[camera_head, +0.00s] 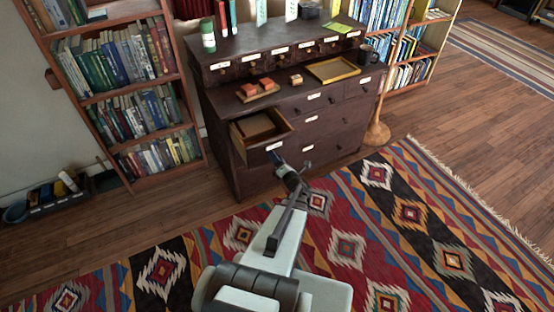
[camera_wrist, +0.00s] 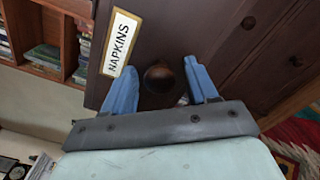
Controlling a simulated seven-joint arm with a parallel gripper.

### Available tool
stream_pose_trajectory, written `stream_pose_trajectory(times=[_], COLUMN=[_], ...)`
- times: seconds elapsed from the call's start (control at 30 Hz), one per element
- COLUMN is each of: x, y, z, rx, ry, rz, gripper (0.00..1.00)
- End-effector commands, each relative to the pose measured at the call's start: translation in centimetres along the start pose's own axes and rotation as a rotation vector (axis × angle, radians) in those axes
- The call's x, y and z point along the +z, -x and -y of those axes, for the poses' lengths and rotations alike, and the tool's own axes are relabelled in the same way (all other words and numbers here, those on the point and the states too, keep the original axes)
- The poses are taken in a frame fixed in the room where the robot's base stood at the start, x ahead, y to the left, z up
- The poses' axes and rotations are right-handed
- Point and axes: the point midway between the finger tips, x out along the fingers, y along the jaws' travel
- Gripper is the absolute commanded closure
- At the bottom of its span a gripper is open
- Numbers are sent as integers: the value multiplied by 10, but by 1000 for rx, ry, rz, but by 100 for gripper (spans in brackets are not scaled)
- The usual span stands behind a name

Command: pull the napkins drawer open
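The napkins drawer (camera_head: 265,150) stands pulled out at the upper left of the dark cabinet, with a brown item lying inside it. Its front, with the white "NAPKINS" label (camera_wrist: 119,43), fills much of the wrist view. A round dark knob (camera_wrist: 160,77) sits beside the label. My gripper (camera_wrist: 162,88) has its two blue fingers on either side of the knob, with small gaps showing, so it looks open around it. In the head view my gripper (camera_head: 284,168) is at the drawer front; its fingers are hard to make out there.
The dark cabinet (camera_head: 330,140) has other closed drawers. On its top are red blocks on a small wooden tray (camera_head: 257,92), a yellow tray (camera_head: 333,69), a dark mug (camera_head: 367,54) and a green canister (camera_head: 208,36). Bookshelves flank it. A patterned rug (camera_head: 345,247) covers the floor in front.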

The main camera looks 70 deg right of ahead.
Motion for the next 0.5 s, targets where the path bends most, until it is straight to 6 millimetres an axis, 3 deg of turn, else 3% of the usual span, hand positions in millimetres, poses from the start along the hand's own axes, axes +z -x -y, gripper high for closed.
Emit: stream_pose_trajectory(times=[0.27,0.5], x=[0,0], y=[4,37], z=[0,-1], rx=[-1,-3], ry=[0,-1], rz=[1,2], gripper=[42,42])
